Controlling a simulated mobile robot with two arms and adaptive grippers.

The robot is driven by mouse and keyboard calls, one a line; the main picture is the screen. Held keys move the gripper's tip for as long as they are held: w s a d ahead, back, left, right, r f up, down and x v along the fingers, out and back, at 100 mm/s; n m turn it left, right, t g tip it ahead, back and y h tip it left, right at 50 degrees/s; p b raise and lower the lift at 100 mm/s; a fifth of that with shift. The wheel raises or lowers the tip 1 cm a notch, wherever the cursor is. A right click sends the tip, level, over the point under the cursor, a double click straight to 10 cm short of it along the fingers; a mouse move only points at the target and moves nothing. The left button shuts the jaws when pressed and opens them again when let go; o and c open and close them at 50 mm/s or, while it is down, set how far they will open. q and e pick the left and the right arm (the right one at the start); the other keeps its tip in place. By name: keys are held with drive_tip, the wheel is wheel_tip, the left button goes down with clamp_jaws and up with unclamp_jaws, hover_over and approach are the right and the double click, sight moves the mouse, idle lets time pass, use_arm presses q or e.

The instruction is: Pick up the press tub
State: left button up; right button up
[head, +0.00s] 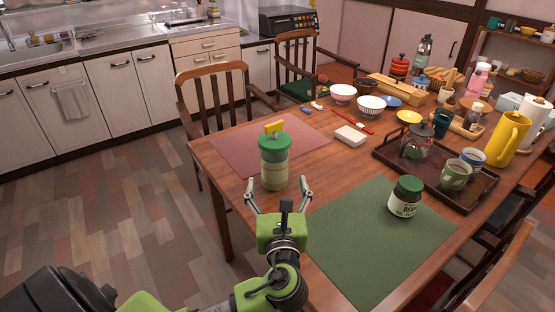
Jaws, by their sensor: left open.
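The press tub (274,172) is a pale-green upright tub with a dark green lid and a yellow handle on top. It stands at the near edge of the red placemat (236,150) on the wooden table. My left gripper (279,184) is open just in front of the tub, its two fingers spread to the tub's left and right. I cannot tell whether the fingers touch it. The tub's far side is hidden. My right gripper is not in view.
A jar with a green lid (405,198) stands on the green placemat (370,245) to the right. A dark tray (452,193) holds a glass teapot (416,142) and cups. A white box (350,136) and bowls lie behind. A chair (211,100) stands at the far-left side.

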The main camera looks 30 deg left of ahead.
sight(276, 166)
use_arm(q)
drive_tip(key=x, duration=0.6)
drive_tip(key=shift+b, duration=0.3)
drive_tip(key=b+x, duration=0.1)
drive_tip(key=x, duration=0.4)
drive_tip(key=shift+w+a, duration=0.2)
drive_tip(key=shift+a, duration=0.05)
drive_tip(key=c, duration=1.6)
drive_tip(key=shift+c, duration=1.1)
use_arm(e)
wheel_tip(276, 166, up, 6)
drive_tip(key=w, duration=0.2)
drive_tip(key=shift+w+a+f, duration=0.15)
use_arm(q)
drive_tip(key=shift+r, duration=0.15)
